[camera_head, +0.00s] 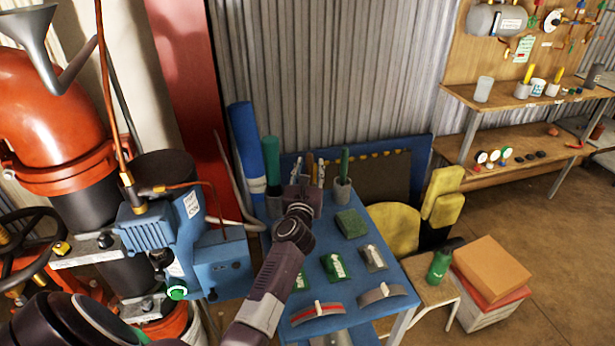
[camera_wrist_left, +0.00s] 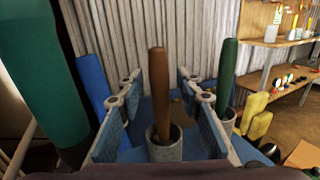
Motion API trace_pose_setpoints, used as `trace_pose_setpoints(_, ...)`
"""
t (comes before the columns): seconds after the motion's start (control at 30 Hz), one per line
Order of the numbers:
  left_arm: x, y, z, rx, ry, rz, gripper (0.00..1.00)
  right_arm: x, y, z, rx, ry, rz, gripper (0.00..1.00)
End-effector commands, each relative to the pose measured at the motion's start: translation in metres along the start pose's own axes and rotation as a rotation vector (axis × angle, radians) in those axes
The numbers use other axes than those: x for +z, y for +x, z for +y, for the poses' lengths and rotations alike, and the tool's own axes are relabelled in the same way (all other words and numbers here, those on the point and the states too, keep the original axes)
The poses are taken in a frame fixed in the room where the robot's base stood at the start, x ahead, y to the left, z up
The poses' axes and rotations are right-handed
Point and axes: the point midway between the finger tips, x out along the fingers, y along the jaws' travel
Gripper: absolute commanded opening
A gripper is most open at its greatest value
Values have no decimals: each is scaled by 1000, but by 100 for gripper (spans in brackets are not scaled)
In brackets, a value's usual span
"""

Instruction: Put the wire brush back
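A brown-handled tool, perhaps the wire brush, stands upright in a grey cup (camera_wrist_left: 164,150). Its brown handle (camera_wrist_left: 159,95) shows clearly in the left wrist view, and its top (camera_head: 310,159) shows in the head view. The tool's lower end is hidden in the cup, so I cannot tell its kind. My left gripper (camera_head: 308,172) is over the back of the blue table (camera_head: 392,325). In the left wrist view its two fingers are wide apart, one on each side of the handle, with gaps to it. My right gripper is not in view.
Green-handled tools stand in cups beside it, at the right (camera_head: 344,165) and left (camera_head: 271,160). A blue roll (camera_head: 246,145) stands at the back left. A blue pump (camera_head: 165,235) is at left.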

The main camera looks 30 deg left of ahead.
Motion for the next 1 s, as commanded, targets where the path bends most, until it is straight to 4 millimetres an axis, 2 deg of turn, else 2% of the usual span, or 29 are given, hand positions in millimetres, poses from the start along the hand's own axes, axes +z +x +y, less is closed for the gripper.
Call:
trace_pose_setpoints(0.17,0,-28,0,-1,1,1,33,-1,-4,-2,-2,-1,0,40)
trace_pose_setpoints(0.4,-2,-81,0,-1,0,2,33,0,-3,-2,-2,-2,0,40)
trace_pose_setpoints(0.53,-1,-103,0,-1,1,1,33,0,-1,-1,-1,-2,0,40)
trace_pose_setpoints(0.7,0,-117,0,1,1,0,33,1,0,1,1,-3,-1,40)
trace_pose_setpoints(1.0,1,-120,0,0,1,-1,33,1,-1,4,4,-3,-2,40)
